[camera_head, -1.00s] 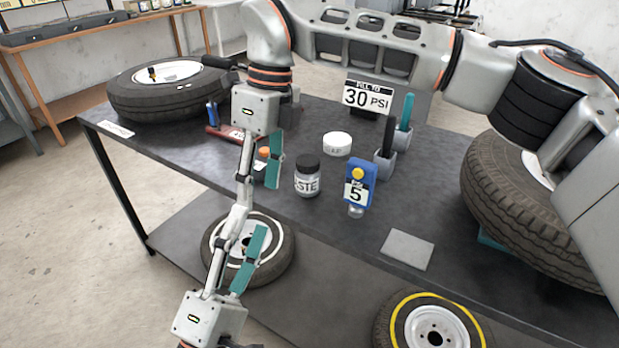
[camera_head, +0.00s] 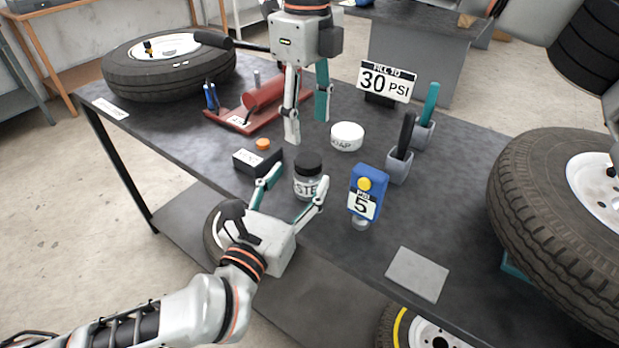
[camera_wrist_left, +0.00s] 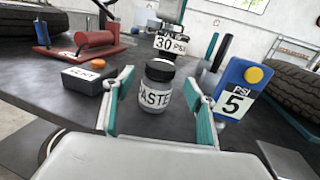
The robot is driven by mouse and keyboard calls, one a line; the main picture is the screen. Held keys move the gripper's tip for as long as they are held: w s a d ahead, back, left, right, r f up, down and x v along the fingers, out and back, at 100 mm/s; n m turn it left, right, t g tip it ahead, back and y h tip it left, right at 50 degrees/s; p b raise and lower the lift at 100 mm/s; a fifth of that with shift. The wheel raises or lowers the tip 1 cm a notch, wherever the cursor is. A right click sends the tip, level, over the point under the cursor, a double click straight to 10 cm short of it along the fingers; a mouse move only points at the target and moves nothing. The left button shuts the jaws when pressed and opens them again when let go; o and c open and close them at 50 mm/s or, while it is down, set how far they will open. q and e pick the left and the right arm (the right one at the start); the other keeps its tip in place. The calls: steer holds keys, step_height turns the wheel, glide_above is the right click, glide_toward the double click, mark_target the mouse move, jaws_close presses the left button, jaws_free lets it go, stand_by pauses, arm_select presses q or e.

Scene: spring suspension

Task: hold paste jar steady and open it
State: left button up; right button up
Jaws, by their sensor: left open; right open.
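The paste jar (camera_head: 306,183) stands upright on the dark table near its front edge, with a black lid (camera_head: 308,163) on it. It also shows in the left wrist view (camera_wrist_left: 154,97), between the fingers. My left gripper (camera_head: 297,190) is open, coming from the front edge, with its fingers on either side of the jar. A gap shows on both sides of the jar in the left wrist view. My right gripper (camera_head: 308,132) is open, pointing down above the table behind the jar, and holds nothing.
A blue gauge (camera_head: 367,191) stands right of the jar. A black box (camera_head: 258,161) with an orange knob is to the left. A white round tin (camera_head: 347,136) and grey holders (camera_head: 399,166) stand behind. A grey pad (camera_head: 417,275) lies at front right.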

mark_target(302, 174)
arm_select(q)
steer(key=shift+x, duration=2.65)
jaws_close()
